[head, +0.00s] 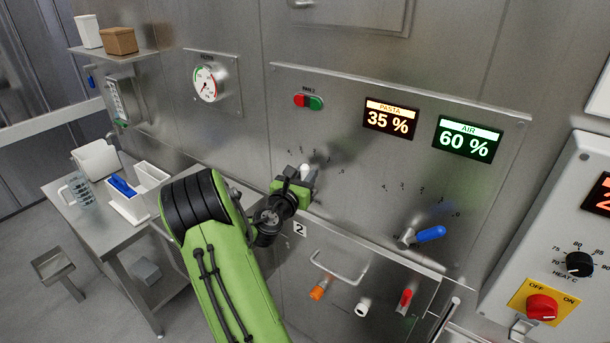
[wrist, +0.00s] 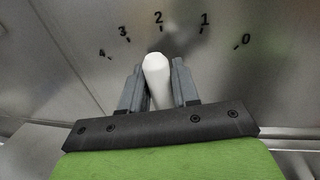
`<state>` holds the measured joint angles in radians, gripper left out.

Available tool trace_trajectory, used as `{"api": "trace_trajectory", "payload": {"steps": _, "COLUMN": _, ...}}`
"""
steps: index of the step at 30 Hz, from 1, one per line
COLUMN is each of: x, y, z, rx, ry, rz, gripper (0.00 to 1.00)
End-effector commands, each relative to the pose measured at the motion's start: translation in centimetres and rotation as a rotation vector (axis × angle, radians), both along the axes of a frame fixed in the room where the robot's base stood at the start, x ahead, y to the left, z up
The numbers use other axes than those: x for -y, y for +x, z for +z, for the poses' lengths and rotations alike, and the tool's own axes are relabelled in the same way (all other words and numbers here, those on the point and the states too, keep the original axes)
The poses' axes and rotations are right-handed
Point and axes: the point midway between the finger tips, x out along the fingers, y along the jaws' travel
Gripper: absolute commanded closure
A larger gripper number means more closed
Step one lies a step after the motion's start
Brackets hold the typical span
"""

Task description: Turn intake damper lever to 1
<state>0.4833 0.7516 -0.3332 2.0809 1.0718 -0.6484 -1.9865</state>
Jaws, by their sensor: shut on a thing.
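A white lever (wrist: 157,82) stands between the two grey fingers of my gripper (wrist: 158,88) in the wrist view, with a finger on each side. Its tip points at about the 2 on a printed scale (wrist: 158,18) running from 4 at left to 0 at right. In the head view the white lever (head: 307,172) shows at my gripper (head: 297,180), against the steel panel; its lower part is hidden. A second lever with a blue handle (head: 431,234) sits to the right, tilted toward the right end of its own scale. No readable label says which is the intake damper.
Displays above read PASTA 35 % (head: 390,118) and AIR 60 % (head: 467,139). A drawer-type handle (head: 338,268) and orange, white and red knobs sit below. A heat control box (head: 560,230) stands at right, a side table (head: 100,215) at left.

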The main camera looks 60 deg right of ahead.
Motion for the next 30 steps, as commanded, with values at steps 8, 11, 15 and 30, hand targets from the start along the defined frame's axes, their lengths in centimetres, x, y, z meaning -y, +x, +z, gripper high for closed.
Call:
{"api": "trace_trajectory", "payload": {"steps": 8, "x": -0.3, "y": -1.8, "z": -0.7, "rx": 0.228, "ry": -0.04, "rz": 0.0, "gripper": 1.0}}
{"api": "trace_trajectory", "payload": {"steps": 11, "x": -0.4, "y": -2.4, "z": -0.7, "rx": 0.304, "ry": -0.052, "rz": 0.001, "gripper": 1.0}}
{"api": "trace_trajectory", "payload": {"steps": 15, "x": -0.4, "y": -2.7, "z": -0.6, "rx": 0.344, "ry": -0.057, "rz": 0.0, "gripper": 1.0}}
{"api": "trace_trajectory", "payload": {"steps": 30, "x": -0.4, "y": -2.7, "z": -0.5, "rx": 0.344, "ry": -0.055, "rz": 0.0, "gripper": 0.51}}
